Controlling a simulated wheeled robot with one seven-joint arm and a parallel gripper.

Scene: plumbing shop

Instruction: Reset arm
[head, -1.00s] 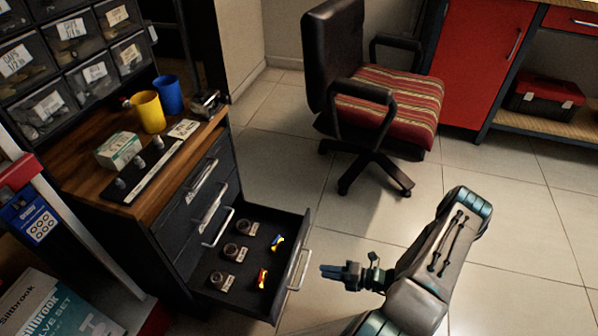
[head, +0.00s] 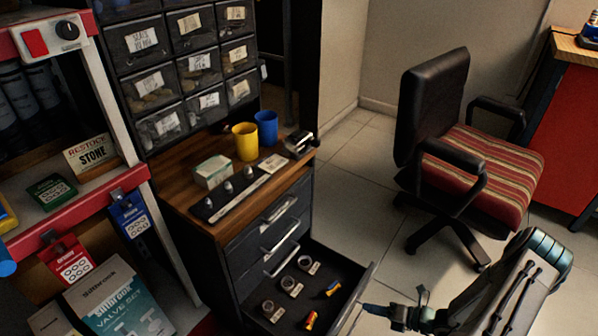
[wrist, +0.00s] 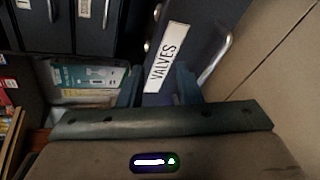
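My arm reaches in from the lower right in the head view. My gripper (head: 368,309) is beside the front of the open bottom drawer (head: 364,298), apart from any small object. In the wrist view the two fingers (wrist: 158,84) stand apart with nothing between them. Beyond them is a dark drawer front with a VALVES label (wrist: 164,64) and a metal handle (wrist: 216,60). The open drawer holds several round fittings with tags (head: 290,286) and two small red, yellow and blue items (head: 333,289).
A striped office chair (head: 480,170) stands behind my arm. A red-edged shelf (head: 92,213) is at left. Floor between cabinet and chair is clear.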

